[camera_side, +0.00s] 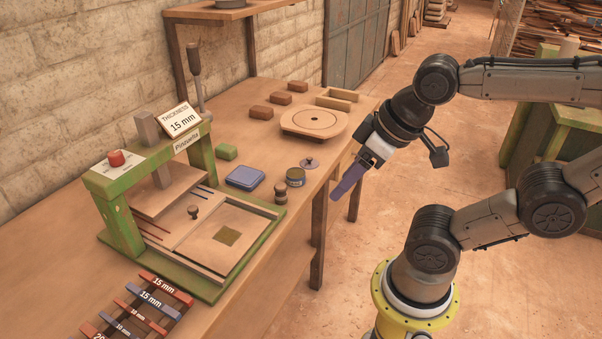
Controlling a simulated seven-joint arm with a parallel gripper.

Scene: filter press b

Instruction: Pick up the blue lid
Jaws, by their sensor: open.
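A flat blue rectangular tin (245,178) lies closed on the wooden table (262,152); its top looks like a blue lid. To its right is a small round disc with a dark knob (309,163), lying flat, its bluish-grey colour hard to make out. A small round tin with blue and yellow sides (295,177) stands just in front of that disc. I cannot tell which of these is the lid meant. My gripper (344,203), with purple fingers, is open and empty, right of these things, out past the table's front edge and touching nothing.
A green-framed press (120,215) with a thickness sign stands left of the tin. A small turned wooden piece (281,193) stands by the round tin. A green block (226,152), several brown blocks (262,112) and a round wooden board (314,121) lie behind. Labelled strips (150,298) lie front left.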

